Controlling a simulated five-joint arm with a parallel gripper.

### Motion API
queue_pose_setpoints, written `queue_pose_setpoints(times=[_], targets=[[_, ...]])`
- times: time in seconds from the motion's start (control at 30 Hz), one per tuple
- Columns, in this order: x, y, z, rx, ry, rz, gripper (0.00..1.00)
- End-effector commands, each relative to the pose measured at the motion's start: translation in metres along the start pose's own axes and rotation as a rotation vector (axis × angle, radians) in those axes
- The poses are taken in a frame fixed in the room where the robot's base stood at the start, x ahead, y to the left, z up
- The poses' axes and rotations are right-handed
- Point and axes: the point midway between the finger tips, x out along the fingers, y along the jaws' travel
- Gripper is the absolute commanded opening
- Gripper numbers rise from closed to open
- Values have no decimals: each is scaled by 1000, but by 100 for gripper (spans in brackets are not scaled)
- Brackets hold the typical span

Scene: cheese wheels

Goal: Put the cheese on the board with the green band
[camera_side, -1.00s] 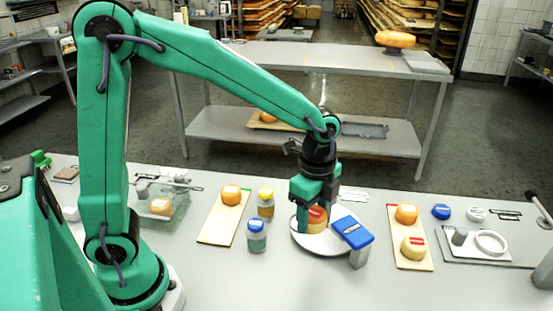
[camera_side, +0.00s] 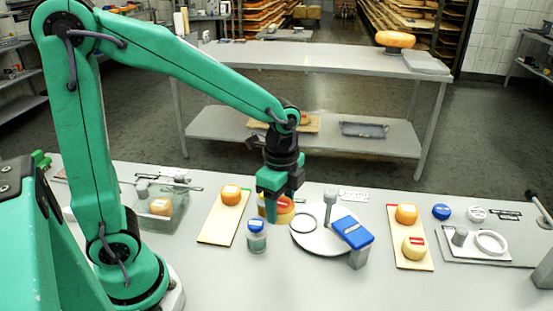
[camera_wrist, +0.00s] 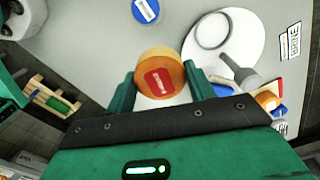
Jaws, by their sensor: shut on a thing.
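My gripper (camera_side: 276,205) is shut on an orange and yellow cheese with a red label (camera_side: 284,213). It holds the cheese up, between the left board and the round white plate. In the wrist view the cheese (camera_wrist: 158,72) sits between the two fingers. The board with the green band (camera_side: 218,228) lies left of my gripper. An orange cheese (camera_side: 231,194) stands on its far end and covers part of the band; its near part is bare.
A blue-lidded jar (camera_side: 256,237) stands just before my gripper, beside the left board. The white plate (camera_side: 318,243), with a grey post and blue-topped device (camera_side: 352,232), is at right. Another board (camera_side: 411,262) holds two cheeses. A glass tray (camera_side: 170,222) lies far left.

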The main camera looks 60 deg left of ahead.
Motion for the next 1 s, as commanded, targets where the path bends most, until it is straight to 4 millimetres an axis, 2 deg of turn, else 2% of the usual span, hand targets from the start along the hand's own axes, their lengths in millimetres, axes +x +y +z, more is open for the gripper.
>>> queue_pose_setpoints(times=[0.03,0.2,0.4,0.67,1.0], targets=[[0,4,14,-33,1,-2,24],[2,21,50,-128,1,-3,24],[7,38,78,-206,1,-1,24],[9,45,88,-236,1,-1,24],[17,39,98,-238,0,1,24]])
